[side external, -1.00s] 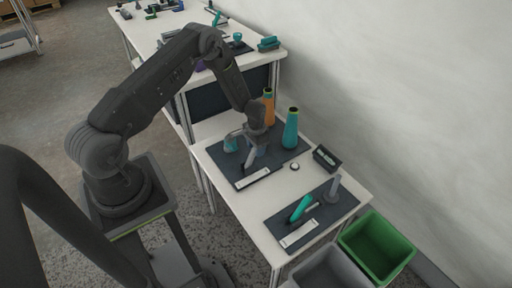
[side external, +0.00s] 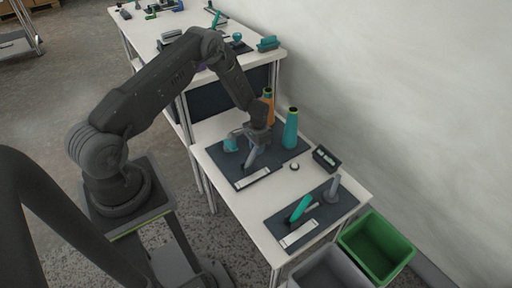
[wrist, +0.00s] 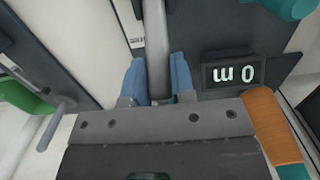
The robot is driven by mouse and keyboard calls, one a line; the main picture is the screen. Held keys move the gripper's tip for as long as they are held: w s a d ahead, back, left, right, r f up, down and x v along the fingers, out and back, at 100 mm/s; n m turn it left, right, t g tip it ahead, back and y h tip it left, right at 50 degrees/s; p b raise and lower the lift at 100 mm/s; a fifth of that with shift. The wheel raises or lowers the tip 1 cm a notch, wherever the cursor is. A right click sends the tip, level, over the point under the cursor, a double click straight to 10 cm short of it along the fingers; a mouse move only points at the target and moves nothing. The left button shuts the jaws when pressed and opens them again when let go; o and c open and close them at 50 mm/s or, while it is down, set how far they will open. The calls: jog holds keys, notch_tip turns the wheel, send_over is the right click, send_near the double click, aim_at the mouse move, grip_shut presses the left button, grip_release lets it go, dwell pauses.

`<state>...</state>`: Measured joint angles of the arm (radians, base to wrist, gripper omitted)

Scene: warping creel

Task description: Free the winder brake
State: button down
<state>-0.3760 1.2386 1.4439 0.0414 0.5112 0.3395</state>
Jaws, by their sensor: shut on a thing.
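My gripper (wrist: 158,84) has its two blue fingers shut on a grey rod-like lever (wrist: 157,45) in the wrist view. In the side view my gripper (side external: 255,150) is low over the dark mat (side external: 233,172) on the near table, and its wrist hides part of the lever. The lever is presumably the winder brake's handle; its pivot is not visible. A dark block with pale marks (wrist: 228,73) lies beside the right finger in the wrist view.
A dark box (side external: 326,158) is to the right. A second mat (side external: 283,217) holds a green item (side external: 301,207) and a grey peg (side external: 332,188). A green bin (side external: 376,247) stands at the table's end.

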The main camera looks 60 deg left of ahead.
jog(key=c, duration=1)
grip_release()
jog(key=shift+o, duration=0.2)
notch_tip(320, 180, up, 14)
jog(key=shift+w, duration=0.4)
jog(key=s+d+r+t, duration=0.1)
jog(key=s+d+r, duration=0.25)
jog(key=r, duration=0.45)
jog(key=s+d+r+t, duration=0.15)
jog(key=d+r, duration=0.25)
jog(key=r, duration=0.4)
jog(key=s+d+r+t, duration=0.1)
jog(key=s+d+r, duration=0.2)
jog(key=r, duration=0.4)
jog(key=s+d+r+t, duration=0.1)
jog(key=s+d+r, duration=0.2)
jog(key=s, duration=0.6)
jog(key=s+d+r+t, duration=0.1)
jog(key=s+d+r, duration=0.3)
jog(key=s, duration=0.4)
jog(key=shift+s+d+t, duration=0.2)
jog(key=shift+s+t, duration=0.15)
